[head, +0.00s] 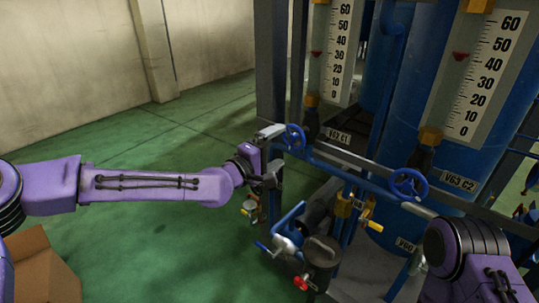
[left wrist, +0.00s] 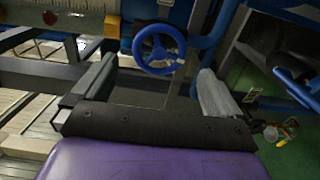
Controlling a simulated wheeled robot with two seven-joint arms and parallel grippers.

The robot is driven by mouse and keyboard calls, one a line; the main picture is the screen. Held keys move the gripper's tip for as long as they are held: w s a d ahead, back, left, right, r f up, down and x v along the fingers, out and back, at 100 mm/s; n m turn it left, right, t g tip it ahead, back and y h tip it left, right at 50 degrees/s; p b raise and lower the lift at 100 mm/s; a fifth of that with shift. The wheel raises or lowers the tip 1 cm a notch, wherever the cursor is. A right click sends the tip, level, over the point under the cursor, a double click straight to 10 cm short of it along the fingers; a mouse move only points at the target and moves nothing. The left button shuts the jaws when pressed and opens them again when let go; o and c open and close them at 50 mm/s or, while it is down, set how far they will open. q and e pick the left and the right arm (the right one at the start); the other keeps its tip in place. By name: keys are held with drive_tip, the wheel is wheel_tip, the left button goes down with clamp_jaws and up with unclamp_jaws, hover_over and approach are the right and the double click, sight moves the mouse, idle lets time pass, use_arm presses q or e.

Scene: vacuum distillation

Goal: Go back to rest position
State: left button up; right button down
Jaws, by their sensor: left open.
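My left gripper (head: 277,157) is at the end of the purple left arm, beside the pipework, with its fingers spread and nothing between them. A small blue handwheel (head: 294,138) is just past its upper finger. In the left wrist view, the handwheel (left wrist: 158,48) sits beyond and between the two spread fingers (left wrist: 152,90); a gap shows in front of it, though contact is hard to judge. My right gripper (head: 409,245) is at the lower right, its two pale fingers apart and seemingly empty; the wrist partly hides it.
A second blue handwheel (head: 409,184) is on the pipe at right. Blue tanks (head: 400,110) with white scales (head: 488,75) stand behind. A blue-handled valve (head: 287,240) and a yellow-handled one (head: 373,225) are below. A cardboard box (head: 45,270) is at lower left. Green floor (head: 150,240) is clear at left.

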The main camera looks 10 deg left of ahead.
use_arm(q)
drive_tip(key=v, duration=0.3)
drive_tip(key=shift+s, duration=0.15)
drive_tip(key=s+a+f+g+y, duration=0.1)
drive_tip(key=s+a+f+y, duration=0.2)
drive_tip(key=f, duration=0.6)
drive_tip(key=s+a+f+g+y, duration=0.15)
drive_tip(key=s+f, duration=0.35)
drive_tip(key=f, duration=0.5)
drive_tip(key=s+a+f+g+y, duration=0.25)
drive_tip(key=s+f, duration=0.25)
drive_tip(key=f, duration=0.4)
drive_tip(key=s+a+f+m+g+y, duration=0.1)
drive_tip(key=s+a+f, duration=0.3)
drive_tip(key=s, duration=0.5)
drive_tip(key=s+a+f+m+g+y+p, duration=0.1)
drive_tip(key=s+a+f+g+y, duration=0.2)
drive_tip(key=s+a, duration=0.4)
drive_tip(key=s+a+f+m+g+y+p, duration=0.1)
drive_tip(key=s+a+f, duration=0.4)
drive_tip(key=s, duration=0.5)
drive_tip(key=shift+s+a+f+m+g+y, duration=0.3)
drive_tip(key=shift+s+a+m+g+y, duration=0.15)
drive_tip(key=shift+g+y, duration=0.4)
